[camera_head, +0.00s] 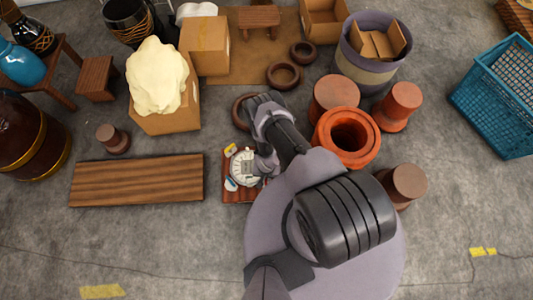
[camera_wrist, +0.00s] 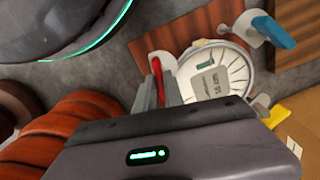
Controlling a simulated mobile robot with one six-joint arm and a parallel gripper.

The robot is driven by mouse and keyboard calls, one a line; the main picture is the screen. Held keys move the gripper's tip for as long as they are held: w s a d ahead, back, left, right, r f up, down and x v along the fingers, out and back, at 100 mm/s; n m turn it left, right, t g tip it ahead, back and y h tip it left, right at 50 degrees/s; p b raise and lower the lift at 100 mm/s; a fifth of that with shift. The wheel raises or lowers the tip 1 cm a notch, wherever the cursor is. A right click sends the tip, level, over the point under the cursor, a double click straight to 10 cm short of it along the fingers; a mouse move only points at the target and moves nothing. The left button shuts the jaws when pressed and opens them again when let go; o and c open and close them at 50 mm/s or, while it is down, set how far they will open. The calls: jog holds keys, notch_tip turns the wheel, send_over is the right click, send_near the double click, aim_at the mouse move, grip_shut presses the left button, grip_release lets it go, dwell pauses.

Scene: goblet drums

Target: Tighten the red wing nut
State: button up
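In the wrist view, the red wing nut (camera_wrist: 156,72) stands between the two fingers of my gripper (camera_wrist: 158,88), which appear shut on it. It is beside the round white dial-like disc (camera_wrist: 235,72), which has dark radial marks and a label. A blue wing nut (camera_wrist: 273,32) is at the disc's upper right, and a yellow one (camera_wrist: 277,116) at its lower right. In the head view, the disc (camera_head: 243,168) sits on a small reddish wooden base (camera_head: 236,196), with the yellow (camera_head: 230,150) and blue (camera_head: 231,184) nuts at its left.
An orange pot (camera_head: 346,136) and brown drum-like pots (camera_head: 398,106) stand close to the right. A wooden plank (camera_head: 137,181) lies to the left. A cardboard box with a cream lump (camera_head: 157,76) is behind. Bare floor lies at the front left.

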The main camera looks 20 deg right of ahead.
jog(key=o, duration=0.3)
jog(key=shift+o, duration=0.2)
notch_tip(320, 180, up, 17)
jog(key=p, duration=0.9)
jog(key=shift+r, duration=0.2)
